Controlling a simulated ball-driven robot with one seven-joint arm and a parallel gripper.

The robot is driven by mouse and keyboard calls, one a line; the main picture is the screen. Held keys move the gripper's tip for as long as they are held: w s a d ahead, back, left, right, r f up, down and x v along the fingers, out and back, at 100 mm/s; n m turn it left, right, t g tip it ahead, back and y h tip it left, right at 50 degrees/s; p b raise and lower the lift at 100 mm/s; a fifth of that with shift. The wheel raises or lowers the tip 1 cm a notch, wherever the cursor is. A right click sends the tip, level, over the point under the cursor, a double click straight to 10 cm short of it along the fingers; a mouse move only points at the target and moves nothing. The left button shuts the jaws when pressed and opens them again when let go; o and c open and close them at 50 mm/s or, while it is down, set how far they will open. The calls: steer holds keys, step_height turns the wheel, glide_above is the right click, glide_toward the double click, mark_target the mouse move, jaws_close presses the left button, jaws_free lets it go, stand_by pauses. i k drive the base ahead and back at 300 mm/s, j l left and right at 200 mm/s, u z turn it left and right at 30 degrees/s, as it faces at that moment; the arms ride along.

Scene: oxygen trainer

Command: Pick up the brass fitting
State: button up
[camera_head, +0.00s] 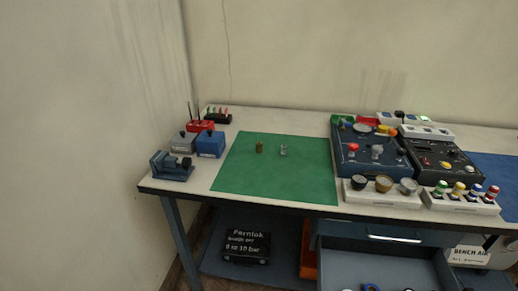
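The brass fitting (259,147) appears to be the small brownish-gold piece standing on the green mat (270,180), in the mat's upper half. A small silvery or clear piece (283,151) stands on the mat just to its right, apart from it. My gripper is not in view, and nothing touches the brass piece.
A blue vise (172,166), a blue box (210,144) and a red-and-black rack sit left of the mat. A dark control panel (371,150) and a white gauge block (382,195) stand to its right. An open drawer (385,268) juts out below the table's front edge.

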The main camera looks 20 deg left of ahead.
mark_target(259, 145)
steer(key=i+u, duration=0.1)
steer(key=u, duration=0.95)
